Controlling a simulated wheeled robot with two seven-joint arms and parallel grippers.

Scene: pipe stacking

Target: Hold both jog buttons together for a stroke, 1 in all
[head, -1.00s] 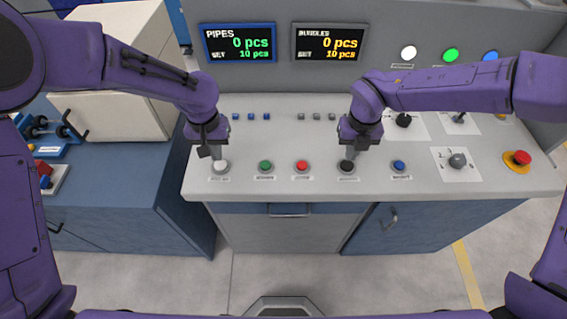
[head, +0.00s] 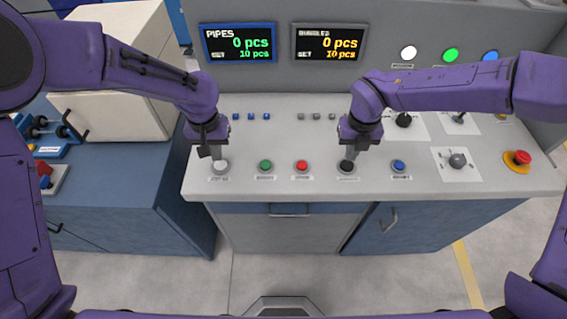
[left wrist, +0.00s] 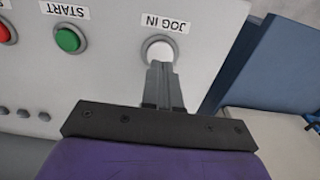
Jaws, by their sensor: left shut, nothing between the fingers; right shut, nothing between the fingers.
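The white jog button (head: 221,167) sits at the left end of the button row on the console. In the left wrist view this button (left wrist: 160,47) is labelled JOG IN. My left gripper (head: 216,157) is shut and empty, with its tips at the white button; they appear to touch it. The black button (head: 346,167) sits further right in the same row; its label is too small to read. My right gripper (head: 350,157) is shut and empty, with its tips at the black button. I cannot tell how far either button is pressed.
A green START button (head: 265,166), a red button (head: 302,166) and a blue button (head: 399,166) share the row. A red emergency knob (head: 522,157) is at the right. The pipes display (head: 238,43) and bundles display (head: 329,43) both read 0 pcs, set 10.

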